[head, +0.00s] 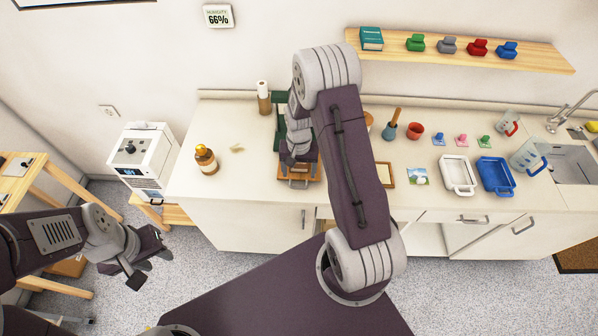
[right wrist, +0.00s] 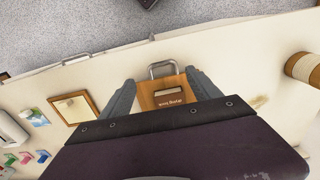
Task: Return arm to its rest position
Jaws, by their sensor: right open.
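My right arm reaches over the counter in the head view. Its gripper (head: 298,157) is above a small wooden box with a metal handle (head: 299,183). In the right wrist view the open fingers (right wrist: 160,82) stand on either side of the wooden box (right wrist: 161,97), with nothing visibly clamped; its label is too small to read surely. A dark green object (head: 277,104) is partly hidden behind my right arm. My left gripper (head: 146,265) is open and empty above the floor at the lower left.
A framed print (head: 386,175) lies right of my right arm. White (head: 458,190) and blue (head: 482,173) trays stand further right. A wall shelf (head: 450,62) holds several small objects.

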